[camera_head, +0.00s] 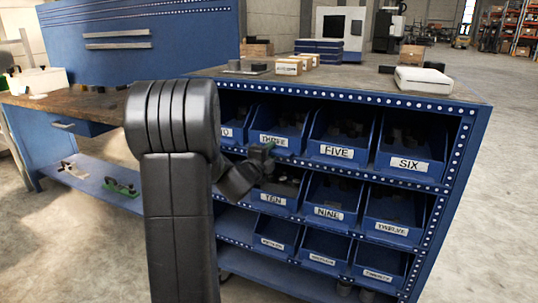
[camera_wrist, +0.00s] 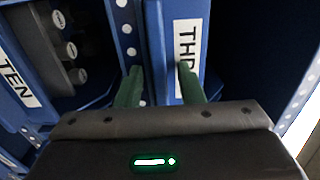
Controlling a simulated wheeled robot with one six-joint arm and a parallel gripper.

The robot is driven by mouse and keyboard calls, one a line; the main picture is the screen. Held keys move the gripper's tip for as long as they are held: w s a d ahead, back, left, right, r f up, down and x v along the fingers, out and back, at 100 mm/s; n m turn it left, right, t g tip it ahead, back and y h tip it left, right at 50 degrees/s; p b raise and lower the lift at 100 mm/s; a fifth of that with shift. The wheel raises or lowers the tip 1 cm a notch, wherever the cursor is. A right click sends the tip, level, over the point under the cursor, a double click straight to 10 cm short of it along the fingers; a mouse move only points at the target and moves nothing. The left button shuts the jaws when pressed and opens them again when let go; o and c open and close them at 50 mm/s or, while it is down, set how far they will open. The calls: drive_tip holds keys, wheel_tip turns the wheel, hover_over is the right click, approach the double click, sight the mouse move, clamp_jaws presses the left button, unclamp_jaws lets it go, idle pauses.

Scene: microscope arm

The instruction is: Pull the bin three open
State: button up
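Bin three (camera_head: 282,123) is a blue bin in the top row of the shelf unit. Its white label shows in the head view, and its lower edge is close to my gripper (camera_head: 262,152). In the wrist view the front of bin three (camera_wrist: 190,20) is turned on its side, and its label is cut short to "THR". My gripper (camera_wrist: 160,88) is open there, its two green fingers apart. The right finger overlaps the lower part of the label. The left finger lies over the dotted shelf edge. A blue bin edge shows between them. I cannot tell whether either finger touches.
Bin five (camera_head: 337,135) and bin six (camera_head: 410,148) sit to the right. Bin ten (camera_head: 275,190) is just below my gripper, with dark items inside. A dotted shelf rail (camera_wrist: 125,35) runs beside the fingers. Boxes and a white item (camera_head: 423,80) lie on the top.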

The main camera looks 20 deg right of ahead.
clamp_jaws()
drive_tip(key=shift+a, duration=0.1)
drive_tip(key=b+v, duration=0.3)
drive_tip(key=v, duration=1.3)
drive_tip(key=shift+s, duration=0.15)
unclamp_jaws()
